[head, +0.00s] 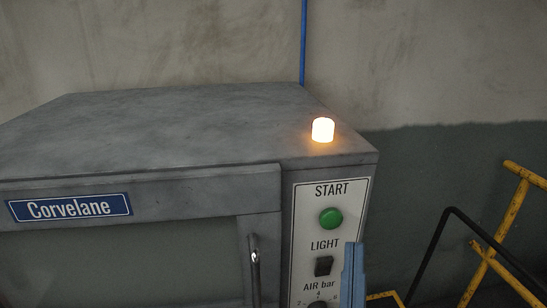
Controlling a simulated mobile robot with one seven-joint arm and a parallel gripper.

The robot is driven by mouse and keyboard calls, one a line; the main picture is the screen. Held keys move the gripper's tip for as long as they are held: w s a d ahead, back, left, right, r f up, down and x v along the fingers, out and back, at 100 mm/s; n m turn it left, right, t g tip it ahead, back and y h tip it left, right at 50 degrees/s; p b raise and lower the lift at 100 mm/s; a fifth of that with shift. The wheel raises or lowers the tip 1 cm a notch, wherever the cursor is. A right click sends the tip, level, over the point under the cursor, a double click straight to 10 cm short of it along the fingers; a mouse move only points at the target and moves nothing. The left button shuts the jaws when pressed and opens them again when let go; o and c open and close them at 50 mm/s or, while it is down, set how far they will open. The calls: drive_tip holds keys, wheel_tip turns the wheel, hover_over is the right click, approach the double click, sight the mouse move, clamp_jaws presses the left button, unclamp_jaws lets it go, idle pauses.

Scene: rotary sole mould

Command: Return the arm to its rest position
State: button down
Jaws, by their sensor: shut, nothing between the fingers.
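My gripper (354,268) shows at the bottom edge, right of centre, as narrow blue fingers pointing up. They are together with nothing between them. They overlap the right edge of the white control panel (302,255) in the picture; whether they touch it I cannot tell. The rest of my arm is below the frame. The panel carries a green START button (330,218), a black LIGHT switch (323,265) and an AIR bar gauge (318,304), cut off by the bottom edge.
The grey Corvelane machine (160,125) fills the left and middle, with a glowing lamp (322,130) on top and a door handle (255,270) in front. A yellow rail (497,240) and a black curved tube (484,232) stand at right. A blue line (303,40) runs up the wall.

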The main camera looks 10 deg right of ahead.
drive_tip(key=w+a+r+t+y, duration=0.1)
drive_tip(key=a+r, duration=0.1)
drive_tip(key=r, duration=0.6)
drive_tip(key=w+a+r+y, duration=0.1)
drive_tip(key=w+a+r, duration=0.15)
drive_tip(key=r, duration=0.55)
drive_tip(key=s+a+r+y, duration=0.2)
drive_tip(key=s+a+r, duration=0.1)
drive_tip(key=r, duration=0.4)
drive_tip(key=s+a+r+y, duration=0.3)
drive_tip(key=s+a+r, duration=0.1)
drive_tip(key=a+r, duration=0.2)
drive_tip(key=shift+s+a+r+m+t, duration=0.2)
drive_tip(key=shift+a+r+m+t, duration=0.15)
drive_tip(key=shift+r, duration=0.5)
drive_tip(key=shift+d, duration=0.1)
idle(4.1)
